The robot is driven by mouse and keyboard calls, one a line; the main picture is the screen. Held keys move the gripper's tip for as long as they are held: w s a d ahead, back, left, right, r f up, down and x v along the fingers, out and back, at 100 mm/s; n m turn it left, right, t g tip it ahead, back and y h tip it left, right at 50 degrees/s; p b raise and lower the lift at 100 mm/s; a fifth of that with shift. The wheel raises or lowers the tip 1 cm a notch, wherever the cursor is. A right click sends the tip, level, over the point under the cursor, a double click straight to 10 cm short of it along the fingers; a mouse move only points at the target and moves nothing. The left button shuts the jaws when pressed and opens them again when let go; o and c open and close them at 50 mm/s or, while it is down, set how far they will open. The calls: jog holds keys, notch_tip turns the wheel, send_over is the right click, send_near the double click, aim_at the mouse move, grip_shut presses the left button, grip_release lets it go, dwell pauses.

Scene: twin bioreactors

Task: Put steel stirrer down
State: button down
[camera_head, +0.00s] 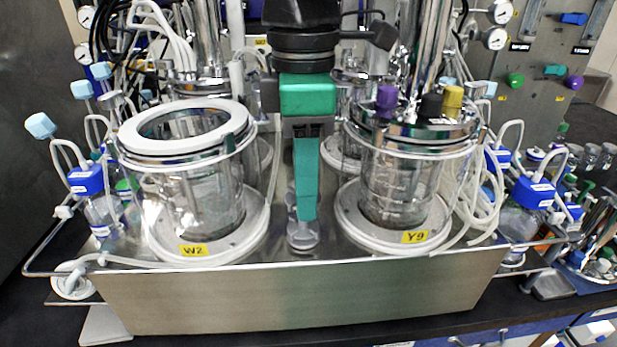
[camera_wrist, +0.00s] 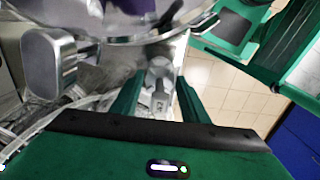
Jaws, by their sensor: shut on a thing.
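My gripper (camera_head: 306,215) points down between the two glass vessels, with its green fingers low over the steel deck. It is shut on the steel stirrer (camera_head: 302,238), a grey metal piece with a rounded lower end just below the fingertips. In the wrist view the grey stirrer (camera_wrist: 160,85) shows between the two green fingers (camera_wrist: 158,102). The fingers hide part of it. I cannot tell whether its lower end touches the deck.
The left vessel (camera_head: 190,195), labelled W2, has a white ring on top. The right vessel (camera_head: 400,185), labelled Y9, has a lid with purple, black and yellow caps. Both stand close beside my gripper. Tubing and blue-capped bottles crowd both sides. The steel deck front (camera_head: 300,295) is clear.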

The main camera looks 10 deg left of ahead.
jog(key=shift+f, duration=0.15)
jog(key=c, duration=1)
grip_release()
jog(key=shift+r, duration=6.15)
